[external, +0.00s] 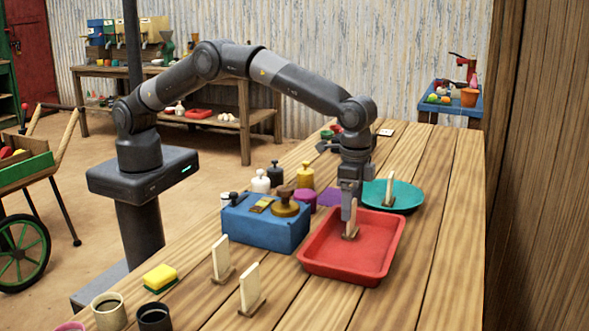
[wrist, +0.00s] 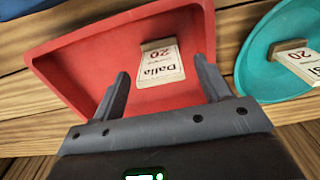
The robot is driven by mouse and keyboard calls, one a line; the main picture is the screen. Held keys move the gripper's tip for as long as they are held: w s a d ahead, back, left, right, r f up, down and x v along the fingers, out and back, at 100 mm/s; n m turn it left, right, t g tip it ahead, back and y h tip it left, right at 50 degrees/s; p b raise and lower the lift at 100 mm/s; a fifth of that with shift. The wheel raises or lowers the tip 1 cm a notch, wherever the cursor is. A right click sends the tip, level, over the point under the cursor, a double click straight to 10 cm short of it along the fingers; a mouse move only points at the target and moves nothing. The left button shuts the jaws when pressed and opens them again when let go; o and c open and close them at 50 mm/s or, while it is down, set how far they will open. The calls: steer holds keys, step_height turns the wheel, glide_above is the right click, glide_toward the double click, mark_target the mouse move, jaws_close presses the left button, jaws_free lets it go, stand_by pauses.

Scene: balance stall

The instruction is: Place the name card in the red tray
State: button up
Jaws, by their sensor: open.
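A cream name card (external: 351,216) on a small brown foot stands inside the red tray (external: 386,262). In the wrist view this card (wrist: 162,66) reads "Dalia" and "20", and bare red tray floor (wrist: 95,55) lies around it. My gripper (external: 350,208) is over the tray at the card. In the wrist view its two fingers (wrist: 162,70) are spread, one to each side of the card, with gaps visible. How high the fingertips are above the tray floor is hard to tell.
A teal plate (external: 408,197) with another card (external: 390,192) lies beyond the tray. Two more cards (external: 220,256) (external: 250,287) stand on the table in front. A blue box (external: 262,235) with brass weights is left of the tray.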

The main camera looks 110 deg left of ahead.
step_height(320, 180, up, 6)
steer(key=shift+r, duration=0.25)
steer(key=s+a+r+t, duration=0.1)
steer(key=s+a+r, duration=0.2)
steer(key=s+r, duration=0.8)
steer(key=s+a+r+t, duration=0.2)
steer(key=s+a+r, duration=0.2)
steer(key=s+r, duration=0.65)
steer(key=s+a+t, duration=0.1)
steer(key=s+a, duration=0.2)
steer(key=s, duration=1.5)
steer(key=s+f, duration=0.2)
steer(key=s, duration=0.4)
steer(key=s+a+f+t, duration=0.1)
steer(key=s+f, duration=0.2)
steer(key=s, duration=0.3)
steer(key=shift+s+f+t, duration=0.25)
steer(key=shift+f+t, duration=0.05)
